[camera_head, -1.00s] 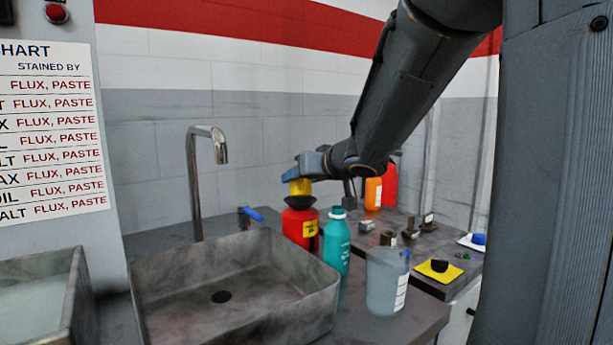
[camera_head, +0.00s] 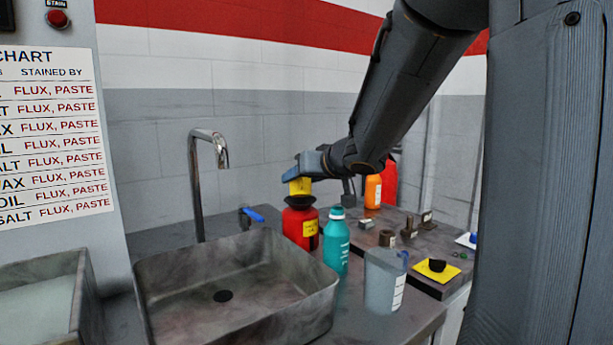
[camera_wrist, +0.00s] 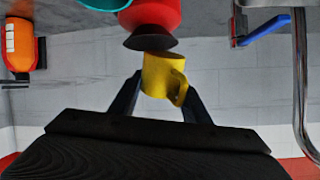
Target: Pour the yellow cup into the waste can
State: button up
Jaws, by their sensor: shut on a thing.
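The yellow cup (camera_head: 300,187) is in my gripper (camera_head: 306,167), just above the dark funnel (camera_head: 300,202) on the red waste can (camera_head: 299,228). In the wrist view, which looks upside down, the two fingers of my gripper (camera_wrist: 158,92) are on either side of the yellow cup (camera_wrist: 162,72). The cup's mouth appears turned down toward the funnel (camera_wrist: 150,39) of the red can (camera_wrist: 152,13). I cannot tell whether the rim touches the funnel. I cannot see any contents or flow.
A teal bottle (camera_head: 336,243) stands right beside the can, with a clear beaker (camera_head: 384,282) in front. The sink (camera_head: 235,285) and its faucet (camera_head: 196,180) are to the left, with a blue-handled valve (camera_head: 252,214). An orange bottle (camera_head: 373,190) stands behind.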

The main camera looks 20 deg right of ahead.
jog(key=shift+w+r+m+g+p, duration=0.2)
jog(key=shift+g+p, duration=0.65)
jog(key=shift+p, duration=2.95)
jog(key=shift+r+m+g+p, duration=0.25)
jog(key=shift+g+p, duration=0.6)
jog(key=shift+p, duration=2.95)
dwell(0.4)
